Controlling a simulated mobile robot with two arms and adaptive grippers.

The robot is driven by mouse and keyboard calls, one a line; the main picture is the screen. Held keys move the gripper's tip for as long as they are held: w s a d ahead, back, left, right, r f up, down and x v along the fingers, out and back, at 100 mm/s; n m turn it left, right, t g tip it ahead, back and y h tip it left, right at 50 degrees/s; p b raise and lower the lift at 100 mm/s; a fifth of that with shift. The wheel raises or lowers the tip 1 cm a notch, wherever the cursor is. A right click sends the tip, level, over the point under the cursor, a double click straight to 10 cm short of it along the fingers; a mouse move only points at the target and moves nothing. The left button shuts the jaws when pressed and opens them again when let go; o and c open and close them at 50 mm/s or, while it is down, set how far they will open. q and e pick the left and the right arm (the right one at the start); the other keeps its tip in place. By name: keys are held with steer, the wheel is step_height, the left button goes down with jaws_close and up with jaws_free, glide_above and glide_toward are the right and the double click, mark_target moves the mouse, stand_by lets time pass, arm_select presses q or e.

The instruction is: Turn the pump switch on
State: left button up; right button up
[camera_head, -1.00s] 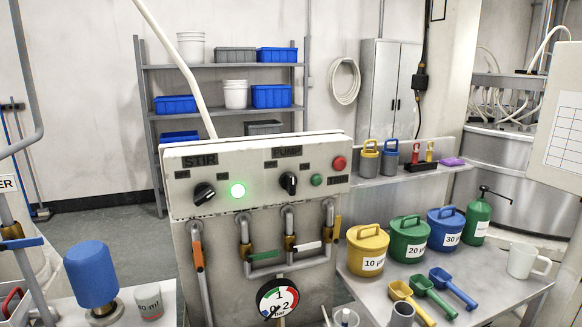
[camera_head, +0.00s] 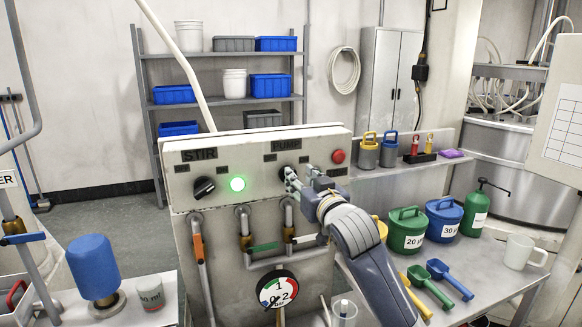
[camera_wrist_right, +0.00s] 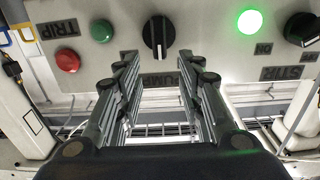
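The pump switch (camera_wrist_right: 158,37) is a black rotary knob on the pale control panel (camera_head: 262,158). In the right wrist view its handle is upright, in line with the picture's vertical, with a white mark on it. In the head view my gripper mostly hides it. My right gripper (camera_wrist_right: 158,62) is open and empty, its two fingers on either side of the knob's line. In the head view the gripper (camera_head: 300,181) is right at the panel under the PUMP label. Whether the fingers touch the knob I cannot tell. My left gripper is not in view.
The stir knob (camera_head: 204,188) sits tilted at the left, beside a lit green lamp (camera_head: 237,184). Pipes and a gauge (camera_head: 277,290) are below; the bench (camera_head: 500,262) holds lidded pots and scoops.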

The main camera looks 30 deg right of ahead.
steer(key=p+x, duration=0.1)
steer(key=x, duration=0.6)
steer(key=shift+w+p, duration=0.25)
steer(key=shift+p, duration=0.15)
steer(key=shift+c, duration=0.2)
jaws_close()
